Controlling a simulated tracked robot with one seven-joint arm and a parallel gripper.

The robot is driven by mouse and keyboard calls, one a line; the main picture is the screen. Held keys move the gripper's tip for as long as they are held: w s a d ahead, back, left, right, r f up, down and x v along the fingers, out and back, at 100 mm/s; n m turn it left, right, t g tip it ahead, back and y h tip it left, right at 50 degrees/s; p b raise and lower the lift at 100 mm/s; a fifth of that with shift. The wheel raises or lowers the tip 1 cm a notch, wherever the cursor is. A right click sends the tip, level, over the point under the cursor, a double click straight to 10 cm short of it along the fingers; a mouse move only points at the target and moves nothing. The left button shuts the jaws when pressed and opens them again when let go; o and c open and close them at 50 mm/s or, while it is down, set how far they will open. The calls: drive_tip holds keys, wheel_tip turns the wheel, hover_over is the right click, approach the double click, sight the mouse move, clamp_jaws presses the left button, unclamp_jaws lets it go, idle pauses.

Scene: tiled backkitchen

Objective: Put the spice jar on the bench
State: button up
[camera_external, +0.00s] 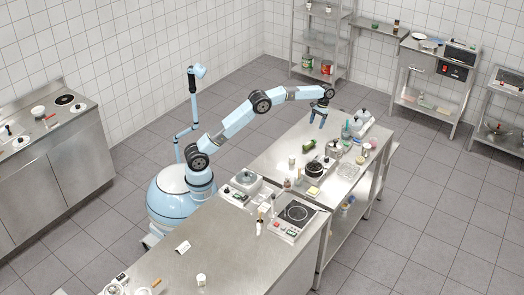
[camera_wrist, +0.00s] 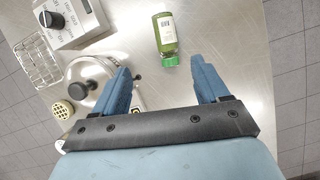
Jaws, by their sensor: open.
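A small jar with green contents, a white label and a green cap (camera_wrist: 167,36) appears to lie on its side on the steel worktop (camera_wrist: 220,25); it looks like the spice jar. Its cap faces my gripper (camera_wrist: 160,68), which is open and empty, with the jar just beyond and between its fingertips in the wrist view. In the external view, my gripper (camera_external: 319,120) hangs above the far end of the worktop (camera_external: 280,150), and a small green item (camera_external: 308,146) there seems to be the jar. I cannot tell which surface is the bench.
Left of my fingers are a lidded pot (camera_wrist: 92,82), a yellowish perforated item (camera_wrist: 62,111), a wire rack (camera_wrist: 38,66) and a white appliance with a black knob (camera_wrist: 72,20). A near steel counter (camera_external: 215,250) has free room around a small white cup (camera_external: 201,280).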

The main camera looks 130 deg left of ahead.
drive_tip(key=s+a+f, duration=0.1)
drive_tip(key=a+f, duration=0.1)
approach(310, 142)
drive_tip(key=f, duration=0.4)
drive_tip(key=shift+s+d+f, duration=0.3)
drive_tip(key=shift+s, duration=0.1)
drive_tip(key=shift+w+d+x, duration=0.1)
drive_tip(key=shift+x, duration=1.3)
drive_tip(key=shift+w+d+x, duration=0.1)
drive_tip(key=shift+w+x, duration=0.05)
drive_tip(key=shift+x, duration=1.2)
